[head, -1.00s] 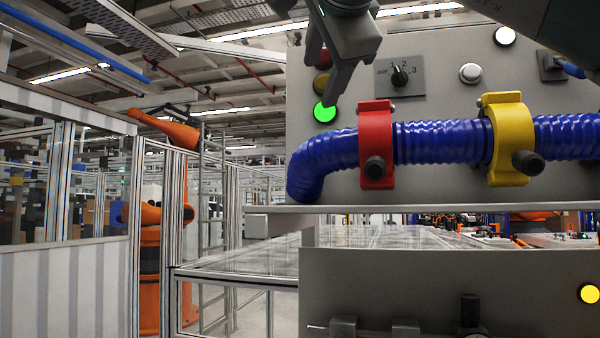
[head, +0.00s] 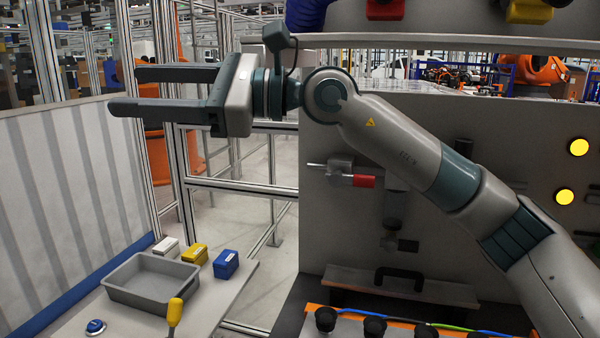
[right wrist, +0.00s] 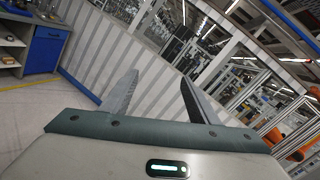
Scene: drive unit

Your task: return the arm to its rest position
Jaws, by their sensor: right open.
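My right arm comes in from the right side of the head view and stretches across the front of the grey drive unit (head: 450,140). Its gripper (head: 125,90) points left, with its two dark fingers spread apart and nothing between them. It hangs in free air in front of the white striped panel. My left gripper is not in view.
Below the gripper stands a table (head: 215,300) with a grey tray (head: 150,305), a yellow-handled tool (head: 174,315) and small white, yellow and blue boxes (head: 225,264). A metal fence post (head: 272,190) stands behind. The striped panel (head: 75,190) is at the left.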

